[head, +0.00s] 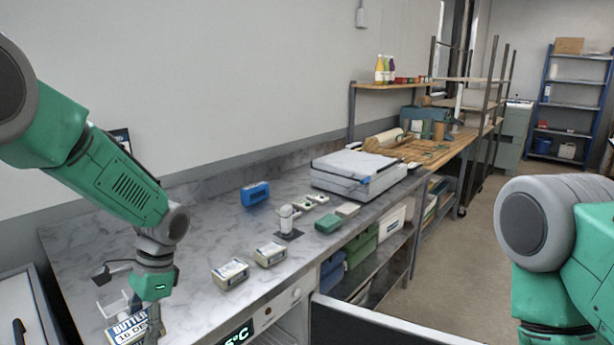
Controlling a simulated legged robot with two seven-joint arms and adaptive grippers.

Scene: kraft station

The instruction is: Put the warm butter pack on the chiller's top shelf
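Two butter packs, wrapped with blue-and-white labels, lie on the marble counter: one nearer (230,273) and one just beyond it to the right (270,254). I cannot tell which is warm. The chiller (269,323) is under the counter's front edge, with a lit display ending in "5°C". My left gripper (153,325) points down at the lower left, in front of a "BUTTER" sign (125,328) and apart from both packs. Its fingers are small and dark, so their opening is unclear. My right arm shows at the right edge; its gripper is out of view.
A small white device (286,220) stands on a dark pad beyond the packs. A blue block (255,193), a green pack (327,223) and a large white-topped machine (358,172) are farther back. A dark-faced panel (385,328) juts out below the counter front.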

